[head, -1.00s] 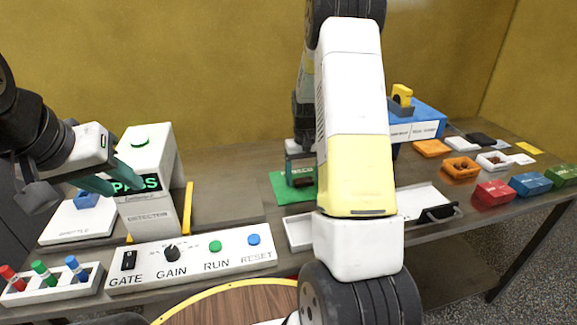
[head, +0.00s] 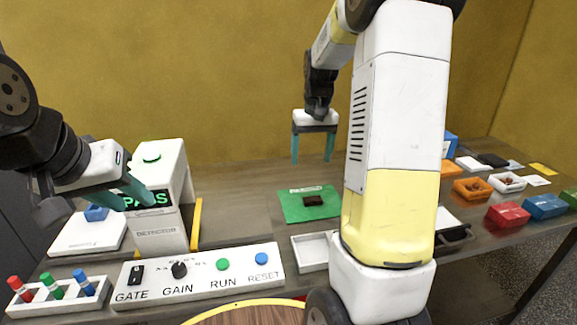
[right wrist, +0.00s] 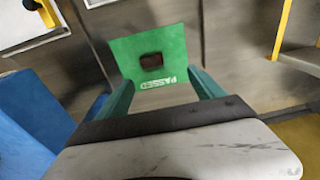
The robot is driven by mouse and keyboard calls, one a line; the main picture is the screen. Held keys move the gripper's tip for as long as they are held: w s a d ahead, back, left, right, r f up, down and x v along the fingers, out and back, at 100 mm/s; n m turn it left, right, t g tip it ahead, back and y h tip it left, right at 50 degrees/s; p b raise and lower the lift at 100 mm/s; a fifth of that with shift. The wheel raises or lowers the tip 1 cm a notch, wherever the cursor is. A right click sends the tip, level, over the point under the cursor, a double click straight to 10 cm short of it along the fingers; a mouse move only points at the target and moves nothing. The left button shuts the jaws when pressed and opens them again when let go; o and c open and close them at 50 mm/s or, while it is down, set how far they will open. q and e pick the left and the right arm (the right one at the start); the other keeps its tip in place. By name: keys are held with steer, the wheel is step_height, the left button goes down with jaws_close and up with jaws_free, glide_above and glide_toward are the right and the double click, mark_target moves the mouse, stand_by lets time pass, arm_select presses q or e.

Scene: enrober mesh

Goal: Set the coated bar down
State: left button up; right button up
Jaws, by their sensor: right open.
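The coated bar (head: 313,201), small and dark brown, lies flat on the green mat (head: 295,212) in the head view. The right wrist view also shows the bar (right wrist: 151,61) on the green mat (right wrist: 125,48), which is marked PASSED. My right gripper (head: 312,160) is open and empty, raised above and behind the mat, clear of the bar. My left gripper (head: 140,199) is at the left, in front of the detector (head: 160,225), whose display reads PASS. Its fingertips are near the display, and whether they are open is unclear.
A control panel (head: 200,277) with a knob and buttons stands at the front. A rack (head: 62,298) of coloured markers is at front left. A pale tray (head: 311,252) lies in front of the mat. Several coloured boxes, including a red one (head: 507,215), sit at the right.

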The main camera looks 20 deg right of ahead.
steer(key=s+a+r+t+y, duration=0.1)
steer(key=s+a+r, duration=0.3)
steer(key=s, duration=0.7)
steer(key=s+a+r+n+t, duration=0.1)
steer(key=s+a+r+t, duration=0.3)
steer(key=s+a, duration=0.3)
steer(key=s+r, duration=0.1)
steer(key=s, duration=0.4)
steer(key=shift+a+r+y, duration=0.15)
steer(key=shift+r+y, duration=0.15)
steer(key=shift+y, duration=0.1)
